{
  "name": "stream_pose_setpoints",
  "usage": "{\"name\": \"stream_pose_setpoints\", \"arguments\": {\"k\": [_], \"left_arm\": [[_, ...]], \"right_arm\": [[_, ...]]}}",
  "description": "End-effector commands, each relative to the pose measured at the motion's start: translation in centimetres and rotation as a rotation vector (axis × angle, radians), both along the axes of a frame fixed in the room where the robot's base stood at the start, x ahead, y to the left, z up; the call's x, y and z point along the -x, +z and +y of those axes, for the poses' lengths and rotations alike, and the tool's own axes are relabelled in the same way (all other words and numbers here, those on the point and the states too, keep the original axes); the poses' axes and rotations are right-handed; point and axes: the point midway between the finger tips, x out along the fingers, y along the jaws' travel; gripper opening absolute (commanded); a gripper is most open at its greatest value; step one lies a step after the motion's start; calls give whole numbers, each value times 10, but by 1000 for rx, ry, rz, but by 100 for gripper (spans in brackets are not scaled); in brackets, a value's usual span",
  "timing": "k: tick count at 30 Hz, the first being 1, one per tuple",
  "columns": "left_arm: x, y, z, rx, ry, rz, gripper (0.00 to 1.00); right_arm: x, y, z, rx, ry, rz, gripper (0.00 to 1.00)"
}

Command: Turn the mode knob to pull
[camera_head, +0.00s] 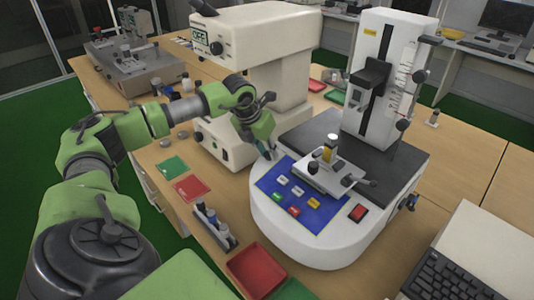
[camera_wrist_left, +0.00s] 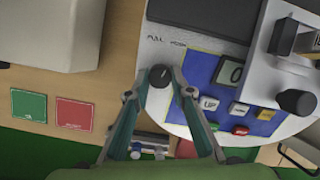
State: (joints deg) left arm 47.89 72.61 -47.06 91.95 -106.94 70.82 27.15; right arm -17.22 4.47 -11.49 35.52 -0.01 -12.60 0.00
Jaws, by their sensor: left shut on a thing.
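The mode knob (camera_wrist_left: 160,76) is a small dark round knob on the white base of the tester. It shows in the left wrist view between the fingertips, and its pointer direction is too small to tell. My left gripper (camera_wrist_left: 159,82) is shut on the knob, one finger on each side. In the head view the left gripper (camera_head: 267,154) reaches down to the left edge of the tester's blue panel (camera_head: 262,186), and its fingers hide the knob. The tester (camera_head: 315,252) has a rounded white base and an upright column. My right gripper is out of view.
Coloured buttons sit on the panel close right of the fingers. A large white machine (camera_head: 262,50) stands behind the arm. A green mat (camera_head: 173,167), a red mat (camera_head: 191,188), a small rack (camera_head: 215,228) and a red tray (camera_head: 256,270) lie on the table.

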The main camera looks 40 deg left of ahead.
Motion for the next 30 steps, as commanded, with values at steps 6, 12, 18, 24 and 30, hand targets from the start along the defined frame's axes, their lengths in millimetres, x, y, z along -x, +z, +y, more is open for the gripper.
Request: {"name": "stream_pose_setpoints", "arguments": {"k": [6,12,18,24,30], "left_arm": [[-1,-2,0,59,192,2,0],[-1,-1,0,114,373,6,0],[-1,0,-1,164,538,10,0],[-1,0,0,205,669,15,0],[-1,1,0,231,755,16,0]], "right_arm": [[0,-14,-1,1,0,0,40],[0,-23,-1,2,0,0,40],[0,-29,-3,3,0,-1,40],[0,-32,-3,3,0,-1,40],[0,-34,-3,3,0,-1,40]]}}
